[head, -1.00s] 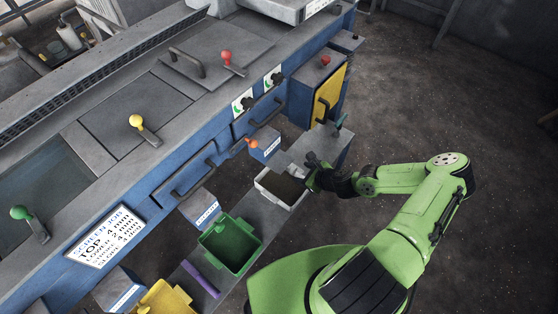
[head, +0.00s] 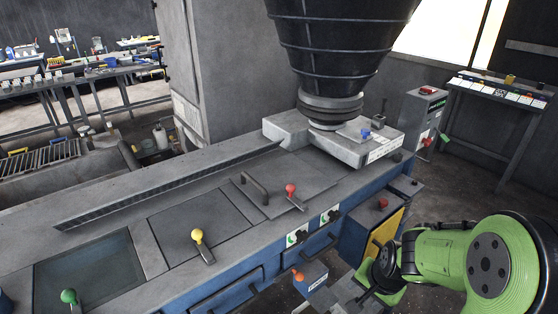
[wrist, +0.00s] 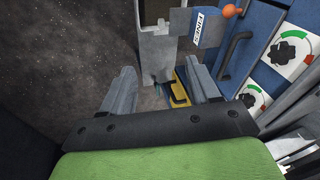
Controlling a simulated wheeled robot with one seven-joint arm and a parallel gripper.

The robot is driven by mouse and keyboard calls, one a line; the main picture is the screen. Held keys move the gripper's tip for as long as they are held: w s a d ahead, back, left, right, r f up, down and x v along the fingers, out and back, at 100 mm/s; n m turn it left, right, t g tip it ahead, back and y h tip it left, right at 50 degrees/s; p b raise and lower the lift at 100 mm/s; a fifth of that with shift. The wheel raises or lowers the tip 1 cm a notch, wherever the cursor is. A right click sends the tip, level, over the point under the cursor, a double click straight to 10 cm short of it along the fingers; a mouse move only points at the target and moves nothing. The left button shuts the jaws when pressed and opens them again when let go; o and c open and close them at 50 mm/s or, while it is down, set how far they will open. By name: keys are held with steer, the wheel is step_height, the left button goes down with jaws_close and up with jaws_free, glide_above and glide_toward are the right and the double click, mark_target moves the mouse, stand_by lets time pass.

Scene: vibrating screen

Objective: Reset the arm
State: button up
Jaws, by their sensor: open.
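My green arm (head: 490,265) is at the lower right of the head view, folded close to the camera. My gripper (wrist: 162,85) is open in the wrist view, its two grey fingers apart with nothing held between them. In the head view its dark wrist end shows low beside the machine's front, near the yellow panel (head: 384,236); its fingertips are hard to make out there. Between and beyond the fingers the wrist view shows a small yellow part with a dark handle (wrist: 178,92).
The blue and grey screening machine (head: 260,230) fills the middle, with red (head: 291,189), yellow (head: 198,236) and green (head: 69,296) knobbed levers on top. An orange-knobbed spout (head: 298,274) juts from its front. A dark hopper (head: 340,50) hangs above. A side table (head: 500,92) stands back right.

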steer(key=s+a+r+n+t+p, duration=0.1)
steer(key=s+r+n, duration=0.3)
steer(key=s+r, duration=0.5)
steer(key=s+a+r+n+t+p, duration=0.1)
steer(key=s+a+r+n, duration=0.3)
steer(key=s+r, duration=0.5)
steer(key=shift+r+h, duration=0.4)
steer(key=shift+r, duration=0.1)
